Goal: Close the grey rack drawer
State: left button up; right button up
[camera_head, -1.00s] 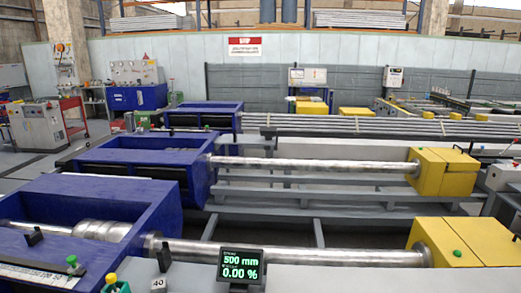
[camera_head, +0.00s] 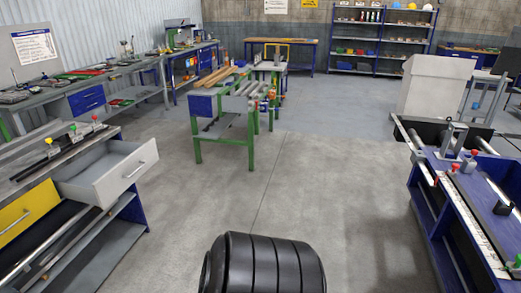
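The grey rack drawer (camera_head: 118,176) stands pulled out of a workbench-like rack (camera_head: 40,170) at the left. Its light grey front carries a bar handle (camera_head: 135,170) and faces right toward the open floor. The inside of the drawer shows from above and looks empty. A yellow drawer front (camera_head: 22,214) sits to its left in the same rack and looks shut. Neither of my grippers is in view.
A black ribbed cylindrical thing (camera_head: 262,265) fills the bottom middle. A blue bench (camera_head: 470,200) stands at the right, a green-legged roller stand (camera_head: 240,105) ahead. Grey floor (camera_head: 310,180) between them is clear. Shelves (camera_head: 382,42) stand at the back.

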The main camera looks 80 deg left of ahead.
aim_at(107, 166)
jog(key=u, duration=3.65)
